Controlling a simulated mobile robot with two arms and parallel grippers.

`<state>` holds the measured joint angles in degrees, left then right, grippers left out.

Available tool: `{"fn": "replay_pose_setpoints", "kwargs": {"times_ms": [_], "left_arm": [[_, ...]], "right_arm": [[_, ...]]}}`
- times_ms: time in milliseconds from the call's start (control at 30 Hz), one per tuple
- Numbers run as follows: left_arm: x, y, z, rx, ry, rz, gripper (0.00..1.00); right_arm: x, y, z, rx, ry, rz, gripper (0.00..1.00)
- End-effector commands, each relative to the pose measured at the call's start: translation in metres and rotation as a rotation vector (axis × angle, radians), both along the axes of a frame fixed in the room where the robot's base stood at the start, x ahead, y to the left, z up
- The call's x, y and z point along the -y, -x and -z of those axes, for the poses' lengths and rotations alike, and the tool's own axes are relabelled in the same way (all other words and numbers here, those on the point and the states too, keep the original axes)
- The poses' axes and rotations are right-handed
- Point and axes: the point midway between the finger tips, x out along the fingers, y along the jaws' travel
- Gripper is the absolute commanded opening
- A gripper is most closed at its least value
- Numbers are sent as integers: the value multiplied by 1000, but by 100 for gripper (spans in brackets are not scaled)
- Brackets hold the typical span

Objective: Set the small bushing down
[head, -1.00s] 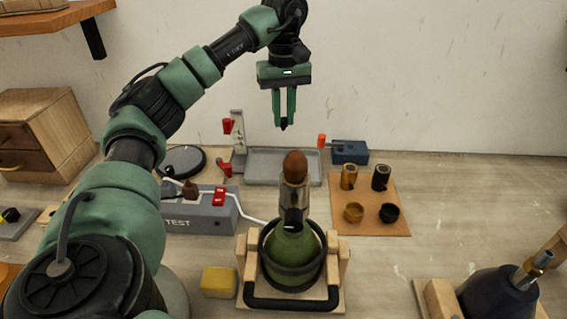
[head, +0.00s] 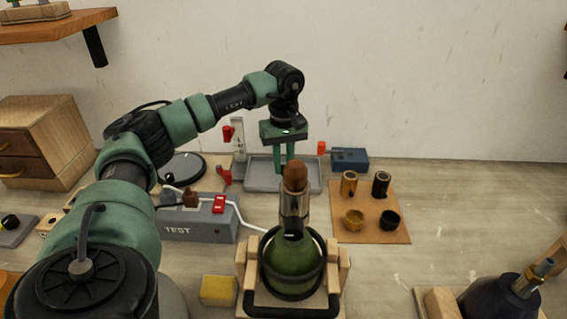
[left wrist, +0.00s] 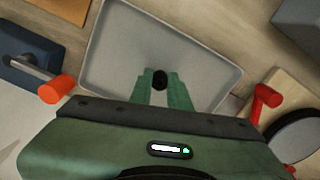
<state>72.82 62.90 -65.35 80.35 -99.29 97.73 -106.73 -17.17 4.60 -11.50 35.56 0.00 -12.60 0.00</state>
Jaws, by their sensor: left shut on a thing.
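My left gripper (head: 285,160) is above the shallow grey tray behind the green bottle; the bottle's cork-topped neck hides its fingertips in the head view. In the left wrist view my left gripper (left wrist: 160,85) is shut on the small black bushing (left wrist: 160,79), held between the fingertips. The grey tray (left wrist: 108,50) lies below it and looks empty. The tray also shows in the head view (head: 262,182). I cannot tell the exact gap between bushing and tray floor. My right gripper is not in view.
The green bottle (head: 292,262) stands in a wooden cradle in front of the tray. A board (head: 372,228) with several small cups and sleeves is to the right. A grey TEST box (head: 200,222) is to the left.

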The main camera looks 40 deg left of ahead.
Motion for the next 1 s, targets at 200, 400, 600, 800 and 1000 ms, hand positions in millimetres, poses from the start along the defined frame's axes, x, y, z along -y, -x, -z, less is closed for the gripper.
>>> {"fn": "replay_pose_setpoints", "kwargs": {"times_ms": [200, 400, 600, 800, 1000], "left_arm": [[0, 0, 2, 0, 0, 0, 31], [0, 0, 2, 0, 0, 0, 39], [0, 0, -2, 1, 1, 0, 39], [0, -1, -29, 4, 0, 0, 39], [1, -2, -74, 5, 1, 0, 39]], "right_arm": [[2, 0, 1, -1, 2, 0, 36], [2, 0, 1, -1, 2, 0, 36], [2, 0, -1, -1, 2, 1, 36], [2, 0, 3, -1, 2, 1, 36], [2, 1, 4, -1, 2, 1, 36]]}}
